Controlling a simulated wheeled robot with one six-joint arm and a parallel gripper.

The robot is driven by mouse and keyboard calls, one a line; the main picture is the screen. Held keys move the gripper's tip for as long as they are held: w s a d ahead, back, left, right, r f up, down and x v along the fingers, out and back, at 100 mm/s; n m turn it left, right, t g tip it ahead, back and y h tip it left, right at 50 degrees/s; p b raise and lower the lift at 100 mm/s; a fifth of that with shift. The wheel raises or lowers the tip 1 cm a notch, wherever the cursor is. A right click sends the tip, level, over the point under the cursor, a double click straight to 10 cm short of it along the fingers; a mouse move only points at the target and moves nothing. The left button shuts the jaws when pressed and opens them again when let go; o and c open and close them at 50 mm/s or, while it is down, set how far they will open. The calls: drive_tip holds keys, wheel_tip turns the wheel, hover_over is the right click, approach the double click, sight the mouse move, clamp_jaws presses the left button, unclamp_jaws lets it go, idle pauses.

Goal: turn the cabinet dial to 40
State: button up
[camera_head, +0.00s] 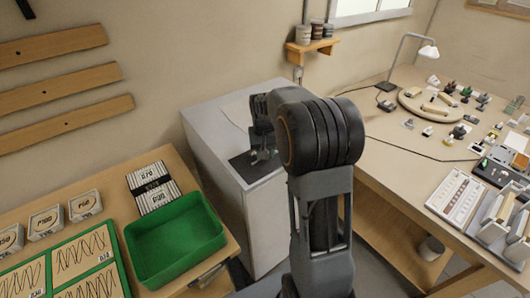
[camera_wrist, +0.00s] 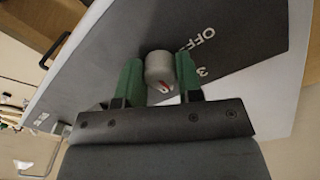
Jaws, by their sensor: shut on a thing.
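No label 40 can be made out. My gripper (camera_wrist: 158,80) has green fingers, one on each side of the dial, shut on it. In the head view my gripper (camera_head: 263,152) is over the dark panel (camera_head: 262,171) on top of the grey cabinet (camera_head: 212,125). My arm and gripper hide the dial there.
A green bin (camera_head: 172,272) and white boxes stand on the wooden table at the left. A desk (camera_head: 400,160) with a lamp (camera_head: 410,52) and many small parts is at the right. A wall shelf (camera_head: 312,50) with jars hangs behind the cabinet.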

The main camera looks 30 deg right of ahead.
drive_tip(key=m, duration=0.5)
drive_tip(key=shift+w+m, duration=0.1)
drive_tip(key=shift+m, duration=0.3)
idle(0.4)
drive_tip(key=o, duration=0.9)
drive_tip(key=shift+r, duration=0.1)
wheel_tip(320, 180, up, 14)
drive_tip(key=shift+a+f+b, duration=0.15)
drive_tip(key=shift+f+b, duration=0.05)
drive_tip(key=shift+b, duration=0.15)
drive_tip(key=shift+w, duration=0.1)
